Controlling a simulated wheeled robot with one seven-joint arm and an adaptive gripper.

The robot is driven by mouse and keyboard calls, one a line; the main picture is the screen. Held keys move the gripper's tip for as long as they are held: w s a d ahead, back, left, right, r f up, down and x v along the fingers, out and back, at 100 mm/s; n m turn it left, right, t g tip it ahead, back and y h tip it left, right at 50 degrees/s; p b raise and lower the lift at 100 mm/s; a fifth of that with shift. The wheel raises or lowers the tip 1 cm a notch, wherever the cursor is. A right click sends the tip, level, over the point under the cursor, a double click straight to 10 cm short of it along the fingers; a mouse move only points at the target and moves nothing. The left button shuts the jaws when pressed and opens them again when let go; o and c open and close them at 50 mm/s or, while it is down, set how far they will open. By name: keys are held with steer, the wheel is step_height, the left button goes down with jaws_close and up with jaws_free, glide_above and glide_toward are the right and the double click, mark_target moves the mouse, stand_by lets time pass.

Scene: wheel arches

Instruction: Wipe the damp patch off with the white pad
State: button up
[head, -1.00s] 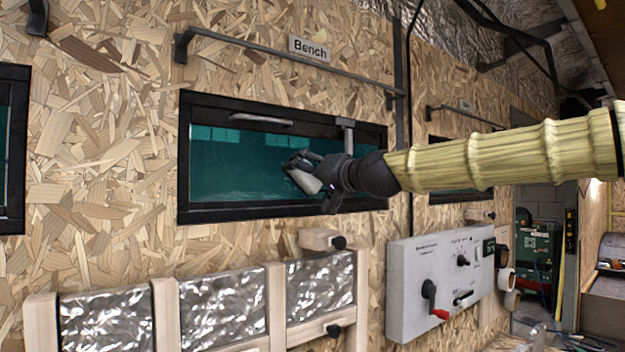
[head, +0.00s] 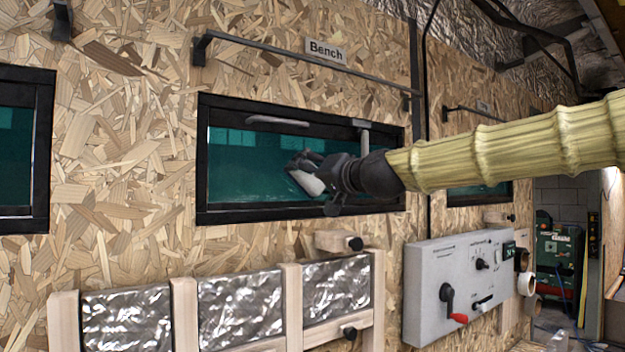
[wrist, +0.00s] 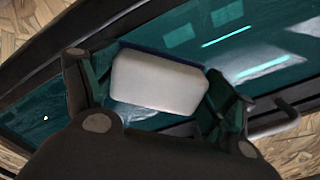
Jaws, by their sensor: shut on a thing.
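The white pad (wrist: 158,80) is a pale block with a dark blue edge. My gripper (wrist: 160,92) is shut on it, with one dark finger at each side. In the head view the pad (head: 308,184) lies at the teal window pane (head: 240,160), right of its middle, and my gripper (head: 318,172) comes from the right. I cannot tell whether the pad touches the glass. A faint pale hazy patch, perhaps the damp patch (wrist: 137,114), shows beside the pad in the wrist view. Its full outline is unclear and partly hidden by the pad and my fingers.
A black frame (head: 204,165) surrounds the pane. A handle bar (head: 277,121) and a grey stay (head: 364,137) stand out at its top. Below are a wooden knob block (head: 338,242) and a grey control box (head: 462,285). A rail (head: 300,68) runs above.

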steer(key=shift+b+v, duration=0.7)
steer(key=shift+v, duration=2.25)
steer(key=v, duration=0.3)
steer(key=shift+b, duration=0.3)
steer(key=shift+w+a+f, duration=0.25)
steer(key=shift+w+a, duration=0.35)
steer(key=shift+w, duration=0.25)
steer(key=shift+w+a+f, duration=0.25)
steer(key=shift+w+a, duration=0.4)
steer(key=shift+w, duration=0.15)
steer(key=shift+w+a+f, duration=0.3)
steer(key=shift+w+a, duration=0.3)
steer(key=shift+w, duration=0.25)
steer(key=shift+w+a, duration=0.2)
steer(key=shift+x, duration=0.75)
